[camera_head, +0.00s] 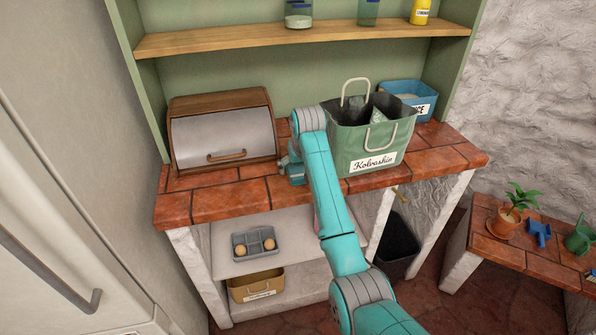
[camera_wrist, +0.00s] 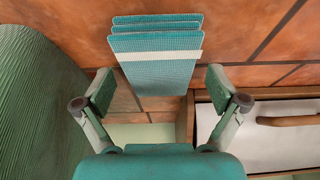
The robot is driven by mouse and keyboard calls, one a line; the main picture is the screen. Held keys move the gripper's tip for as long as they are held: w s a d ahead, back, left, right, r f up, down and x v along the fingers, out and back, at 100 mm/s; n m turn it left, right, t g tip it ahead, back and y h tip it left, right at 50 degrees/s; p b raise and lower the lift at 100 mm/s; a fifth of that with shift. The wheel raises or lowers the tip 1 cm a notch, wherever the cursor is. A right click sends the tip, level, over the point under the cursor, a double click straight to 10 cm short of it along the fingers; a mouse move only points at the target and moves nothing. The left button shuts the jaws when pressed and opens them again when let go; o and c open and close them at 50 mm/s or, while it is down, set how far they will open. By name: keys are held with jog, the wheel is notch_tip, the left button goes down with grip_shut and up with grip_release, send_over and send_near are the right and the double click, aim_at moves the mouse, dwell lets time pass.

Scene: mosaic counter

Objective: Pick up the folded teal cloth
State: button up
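The folded teal cloth (camera_wrist: 155,45) lies on the brick-red tiled counter in the wrist view. It shows stacked folds and a white stripe. My gripper (camera_wrist: 160,76) is open, with one finger on each side of the cloth's near end. Gaps show between both fingers and the cloth, and nothing is held. In the head view my gripper (camera_head: 291,168) is at the counter between the bread box and the green bag, partly hidden by my arm. I cannot make out the cloth there.
The green bag (camera_head: 361,142) stands close on one side, also in the wrist view (camera_wrist: 35,110). The bread box (camera_head: 222,140) stands on the other side, also in the wrist view (camera_wrist: 285,145). A wooden shelf (camera_head: 230,38) with jars is above. The gap between is narrow.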

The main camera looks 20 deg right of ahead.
aim_at(298, 169)
jog(key=c, duration=0.9)
notch_tip(298, 169, up, 10)
jog(key=shift+r, duration=0.1)
